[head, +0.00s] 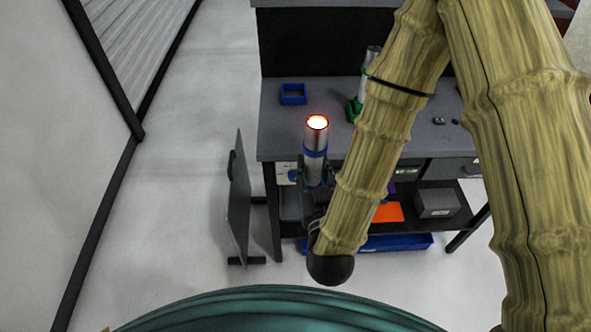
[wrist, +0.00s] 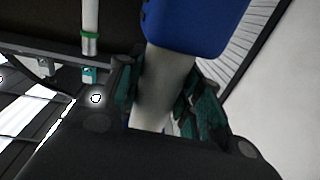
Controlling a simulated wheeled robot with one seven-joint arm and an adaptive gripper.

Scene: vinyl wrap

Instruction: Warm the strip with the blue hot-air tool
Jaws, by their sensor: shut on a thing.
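The blue hot-air tool (head: 315,152) is in my gripper, off the bench, with its silver nozzle pointing up and its round tip glowing orange-white. My gripper (head: 317,184) is at the front left corner of the bench, partly hidden by my arm. In the wrist view, my gripper (wrist: 158,100) is shut around the tool's grey handle, and the tool's blue body (wrist: 195,22) is above it. A thin grey panel (head: 238,205) stands upright on a foot left of the tool, apart from it. I cannot make out the strip; a small dark thing shows on the panel's left edge.
A grey bench (head: 285,133) holds a small blue bin (head: 293,94) and a green-banded tool (head: 354,109) partly behind my arm. Under it are an orange sheet (head: 388,212), a grey box (head: 437,203) and a blue tray (head: 400,242). Floor left of the panel is clear up to the wall.

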